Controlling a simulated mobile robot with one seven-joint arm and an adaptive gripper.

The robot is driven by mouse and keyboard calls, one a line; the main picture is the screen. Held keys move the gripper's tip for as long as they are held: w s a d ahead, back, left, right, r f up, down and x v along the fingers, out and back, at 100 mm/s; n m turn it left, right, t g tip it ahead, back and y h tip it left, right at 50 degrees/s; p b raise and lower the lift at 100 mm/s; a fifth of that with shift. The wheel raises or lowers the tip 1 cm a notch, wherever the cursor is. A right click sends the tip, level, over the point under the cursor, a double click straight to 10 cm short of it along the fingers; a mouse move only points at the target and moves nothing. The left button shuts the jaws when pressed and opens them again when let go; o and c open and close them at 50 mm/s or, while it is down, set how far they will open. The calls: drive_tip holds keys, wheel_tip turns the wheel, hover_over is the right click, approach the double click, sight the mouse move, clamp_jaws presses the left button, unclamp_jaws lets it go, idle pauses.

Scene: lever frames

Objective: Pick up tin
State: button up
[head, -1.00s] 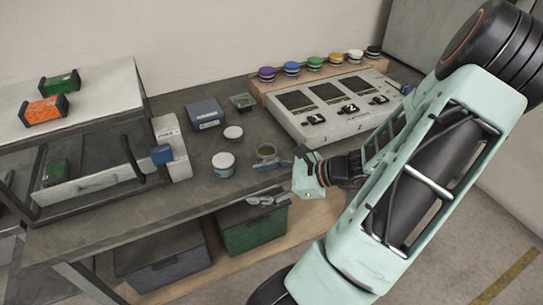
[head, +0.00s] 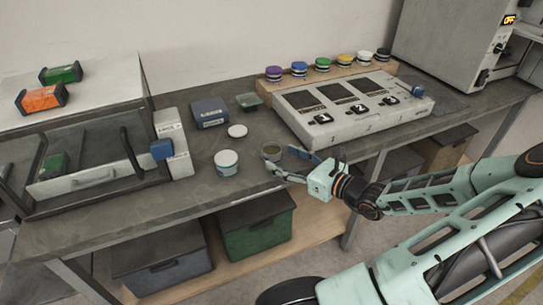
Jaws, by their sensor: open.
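A small round open tin (head: 271,153) with a dark greenish inside stands on the bench near its front edge. A larger white and teal round tub (head: 227,163) stands to its left, and a round white lid (head: 237,131) lies behind that. I cannot tell for sure which one the task calls the tin. My gripper (head: 281,160) is open, its fingers pointing left, low over the bench at the small round tin. One finger is on the tin's far right side and the other on its near side. I cannot tell whether they touch it.
A panel with numbered slots (head: 345,128) stands behind on the right, with several coloured knobs (head: 322,65) on a wooden ledge. A blue box (head: 210,113) and a small green dish (head: 249,101) stand behind.

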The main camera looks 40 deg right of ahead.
sight(279, 156)
drive_tip(key=b+x, duration=0.1)
drive_tip(key=x, duration=0.4)
drive_tip(key=shift+w+r, duration=0.15)
drive_tip(key=shift+r, duration=0.05)
drive_tip(key=shift+c, duration=0.3)
drive_tip(key=c, duration=1.2)
